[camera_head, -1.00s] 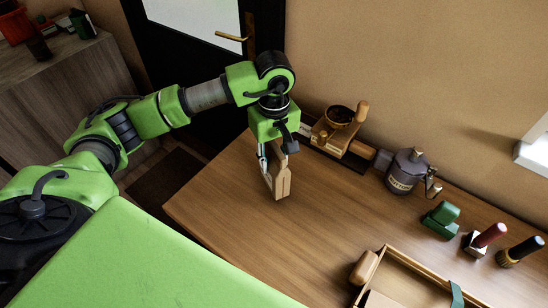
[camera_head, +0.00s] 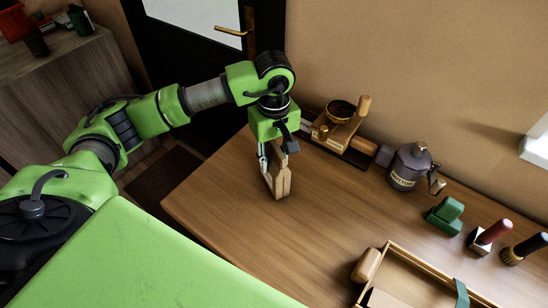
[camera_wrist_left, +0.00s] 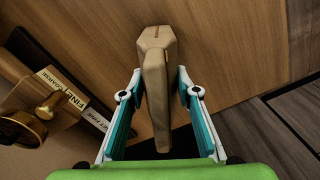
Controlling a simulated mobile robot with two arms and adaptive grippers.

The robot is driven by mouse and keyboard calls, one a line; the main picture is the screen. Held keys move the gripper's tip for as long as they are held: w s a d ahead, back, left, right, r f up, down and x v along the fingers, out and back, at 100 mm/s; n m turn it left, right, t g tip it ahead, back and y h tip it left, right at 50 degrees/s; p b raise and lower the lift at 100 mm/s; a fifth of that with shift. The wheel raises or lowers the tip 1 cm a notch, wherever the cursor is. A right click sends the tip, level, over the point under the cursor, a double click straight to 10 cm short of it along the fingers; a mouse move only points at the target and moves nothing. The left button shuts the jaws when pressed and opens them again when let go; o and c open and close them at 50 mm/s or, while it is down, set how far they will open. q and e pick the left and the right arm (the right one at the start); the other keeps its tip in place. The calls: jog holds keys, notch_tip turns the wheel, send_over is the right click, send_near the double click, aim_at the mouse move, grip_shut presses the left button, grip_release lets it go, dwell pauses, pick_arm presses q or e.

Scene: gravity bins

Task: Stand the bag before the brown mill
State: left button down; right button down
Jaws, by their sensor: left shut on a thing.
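The tan paper-like bag (camera_head: 280,182) is upright at the left part of the table. My left gripper (camera_head: 270,160) points down and is shut on it. In the left wrist view the bag (camera_wrist_left: 155,65) lies between the two teal-sided fingers (camera_wrist_left: 160,78). Its base looks at or very near the tabletop; I cannot tell whether it touches. The brown wooden mill (camera_head: 343,132), with a brass cup on top, stands by the wall, behind and right of the bag. Part of it (camera_wrist_left: 32,120) shows in the left wrist view, beside "FINE" and "COARSE" labels. My right gripper is not in view.
A grey labelled canister-like mill with a crank (camera_head: 408,167) stands right of the brown mill. A green block-shaped item (camera_head: 445,215) and red-handled (camera_head: 490,235) and black-handled (camera_head: 525,248) tools sit farther right. A wooden tray (camera_head: 440,272) is in front. The middle of the table (camera_head: 335,210) is clear.

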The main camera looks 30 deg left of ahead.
aim_at(274, 144)
pick_arm(q)
jog(key=shift+f, duration=0.3)
jog(key=c, duration=1.5)
grip_release()
jog(key=shift+o, duration=0.2)
jog(key=shift+r, duration=0.1)
notch_tip(274, 144, up, 12)
jog(key=shift+f, duration=0.1)
